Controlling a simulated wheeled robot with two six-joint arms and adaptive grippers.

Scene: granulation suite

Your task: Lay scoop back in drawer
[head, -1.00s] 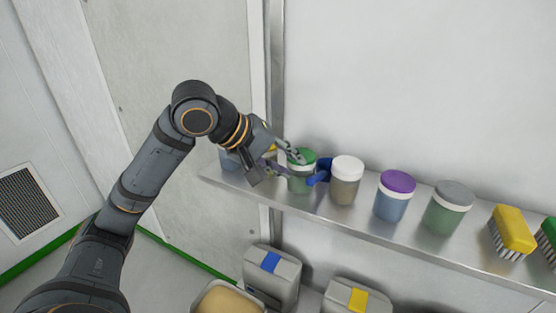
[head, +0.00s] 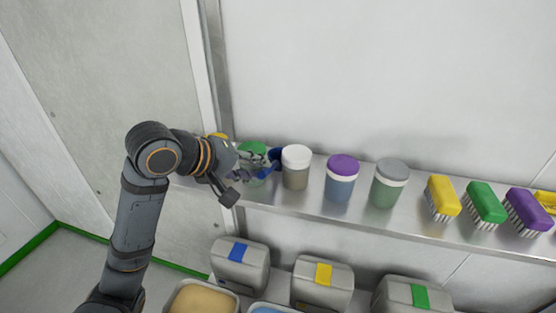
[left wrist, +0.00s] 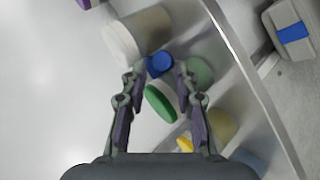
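A small dark blue object (head: 276,158), which I take to be the scoop, is on the shelf between the green-lidded jar (head: 253,148) and the white-lidded jar (head: 296,168). Its handle cannot be made out. My left gripper (head: 264,158) is at the green-lidded jar, its fingertips close to the blue object. In the left wrist view, the blue object (left wrist: 159,65) shows between the fingertips of my left gripper (left wrist: 160,72). The fingers stand apart, and contact is not clear. No drawer is identifiable, and my right gripper is not in view.
A purple-lidded jar (head: 341,178) and a grey-lidded jar (head: 390,184) stand farther right on the metal shelf (head: 320,210). Several brushes, including a yellow one (head: 442,197), follow. Grey bins, one with a blue label (head: 240,262), stand below.

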